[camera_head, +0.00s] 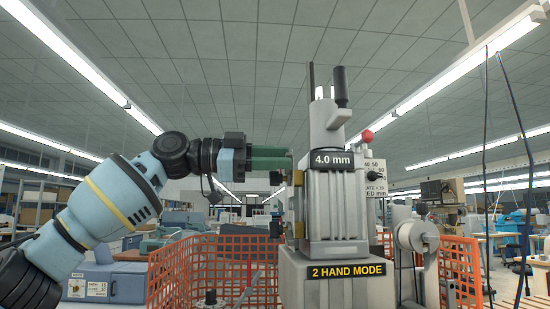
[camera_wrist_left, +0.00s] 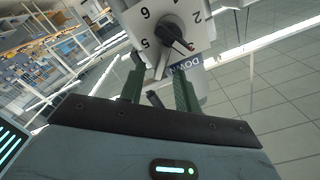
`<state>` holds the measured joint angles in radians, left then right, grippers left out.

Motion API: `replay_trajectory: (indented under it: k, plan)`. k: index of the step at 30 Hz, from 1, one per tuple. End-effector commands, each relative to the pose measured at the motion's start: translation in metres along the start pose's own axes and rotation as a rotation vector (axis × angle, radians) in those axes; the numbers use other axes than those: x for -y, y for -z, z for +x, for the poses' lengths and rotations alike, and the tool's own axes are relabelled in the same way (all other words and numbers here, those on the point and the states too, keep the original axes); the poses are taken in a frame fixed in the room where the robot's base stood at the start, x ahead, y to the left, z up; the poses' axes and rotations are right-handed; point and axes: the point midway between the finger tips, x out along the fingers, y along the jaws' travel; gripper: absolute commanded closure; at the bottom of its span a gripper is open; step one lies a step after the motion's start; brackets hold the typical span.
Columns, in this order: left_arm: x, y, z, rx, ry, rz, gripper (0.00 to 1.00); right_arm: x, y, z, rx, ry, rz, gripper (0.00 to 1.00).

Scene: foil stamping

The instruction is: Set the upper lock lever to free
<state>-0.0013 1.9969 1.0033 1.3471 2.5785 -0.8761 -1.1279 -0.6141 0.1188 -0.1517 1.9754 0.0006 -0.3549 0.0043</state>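The stamping machine (camera_head: 335,205) stands right of centre in the head view. On its left side a small dark lever (camera_head: 275,178), which looks like the upper lock lever, sits just below my left gripper (camera_head: 290,160). A second dark lever (camera_head: 275,226) is lower down. In the left wrist view my left gripper (camera_wrist_left: 158,88) has its two green fingers apart, with a short dark lever end (camera_wrist_left: 155,99) showing in the gap between them. I cannot tell whether a finger touches it, nor which lock position it is in. My right gripper is not in view.
A numbered dial plate (camera_wrist_left: 165,32) with a black pointer knob is just beyond the fingers, beside a blue "DOWN" label (camera_wrist_left: 187,64). A tall black-gripped handle (camera_head: 341,86) rises from the machine top. Orange mesh fencing (camera_head: 190,270) stands behind. Free space lies left of the machine.

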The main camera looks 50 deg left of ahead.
Motion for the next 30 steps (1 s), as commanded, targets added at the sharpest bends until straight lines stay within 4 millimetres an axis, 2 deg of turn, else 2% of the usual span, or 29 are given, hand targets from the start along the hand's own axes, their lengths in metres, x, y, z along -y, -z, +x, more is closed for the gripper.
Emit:
replay_trajectory:
  k: [5, 8, 15, 21, 30]
  plan:
    - [0.000, 0.000, -0.002, 0.000, 0.000, 0.001, 0.67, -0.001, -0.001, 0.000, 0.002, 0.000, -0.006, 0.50]
    - [0.000, 0.000, -0.010, -0.002, 0.002, 0.000, 0.67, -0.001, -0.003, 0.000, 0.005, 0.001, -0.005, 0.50]
    - [0.000, -0.001, -0.047, -0.002, 0.002, -0.001, 0.67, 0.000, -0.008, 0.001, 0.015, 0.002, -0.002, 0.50]
    - [0.000, 0.000, -0.071, -0.002, 0.002, 0.000, 0.67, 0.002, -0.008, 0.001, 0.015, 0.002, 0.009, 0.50]
    - [0.000, 0.000, -0.079, 0.000, 0.000, 0.000, 0.67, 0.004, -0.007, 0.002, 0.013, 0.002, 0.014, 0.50]
